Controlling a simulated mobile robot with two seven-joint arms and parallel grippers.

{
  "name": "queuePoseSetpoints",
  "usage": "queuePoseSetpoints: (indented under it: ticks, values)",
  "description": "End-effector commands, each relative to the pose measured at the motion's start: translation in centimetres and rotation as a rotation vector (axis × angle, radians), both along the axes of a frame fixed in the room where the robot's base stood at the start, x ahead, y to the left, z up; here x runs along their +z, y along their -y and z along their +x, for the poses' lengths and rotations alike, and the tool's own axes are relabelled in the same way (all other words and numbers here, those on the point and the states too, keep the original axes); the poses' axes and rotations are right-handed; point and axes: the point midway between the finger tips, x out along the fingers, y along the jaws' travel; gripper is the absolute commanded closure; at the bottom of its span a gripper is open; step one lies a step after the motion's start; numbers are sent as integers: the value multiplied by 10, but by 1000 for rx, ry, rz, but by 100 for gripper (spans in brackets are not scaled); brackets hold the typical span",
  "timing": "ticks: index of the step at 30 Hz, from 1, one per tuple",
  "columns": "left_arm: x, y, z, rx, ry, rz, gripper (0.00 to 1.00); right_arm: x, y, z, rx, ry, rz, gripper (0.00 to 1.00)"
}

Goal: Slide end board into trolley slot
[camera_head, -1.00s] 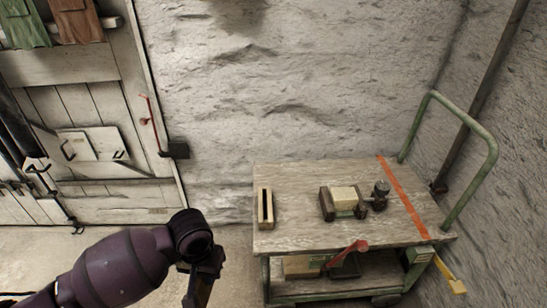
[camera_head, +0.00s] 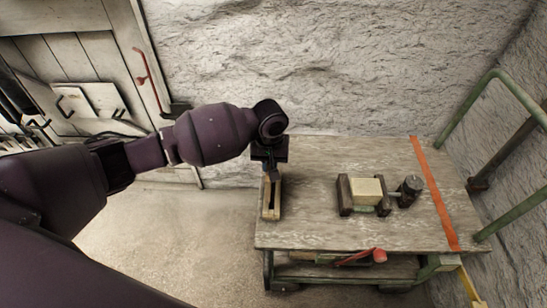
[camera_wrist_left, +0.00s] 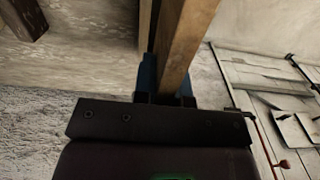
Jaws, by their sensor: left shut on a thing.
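The trolley (camera_head: 315,225) has a weathered wooden top. A pale wooden block with a long dark slot (camera_head: 271,207) stands at its left end. My left gripper (camera_head: 271,174) is over the far end of this block, pointing down. In the left wrist view my left gripper (camera_wrist_left: 168,84) has blue fingertips shut on a brown wooden board (camera_wrist_left: 187,40), which I take as the end board. The gripper hides much of the board in the head view. I cannot tell whether its lower edge is inside the slot. My right gripper is not in view.
A wooden vice-like fixture (camera_head: 366,191) with a dark knob (camera_head: 411,186) stands mid-trolley. An orange stripe (camera_head: 435,195) crosses the right side, before a green handle (camera_head: 491,84). A rough wall is close behind. The trolley top between slot block and fixture is clear.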

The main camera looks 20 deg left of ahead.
Motion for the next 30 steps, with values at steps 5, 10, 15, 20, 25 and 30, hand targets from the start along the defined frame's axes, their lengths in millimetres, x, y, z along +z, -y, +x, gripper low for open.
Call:
queuePoseSetpoints:
  ticks: [5, 10, 15, 20, 25, 30]
  values:
    - [3, 3, 15, 31, 6, 2, 100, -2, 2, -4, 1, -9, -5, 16]
    - [3, 3, 16, 34, 5, 1, 100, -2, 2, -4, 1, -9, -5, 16]
    - [4, 3, 15, 33, 6, 2, 100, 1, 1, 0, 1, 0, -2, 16]
    - [8, 3, 15, 35, 9, 2, 100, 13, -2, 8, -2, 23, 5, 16]
    - [-10, 3, 14, 33, 3, 1, 100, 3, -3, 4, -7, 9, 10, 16]
    - [-24, 3, 14, 34, 3, 2, 100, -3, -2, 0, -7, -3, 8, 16]
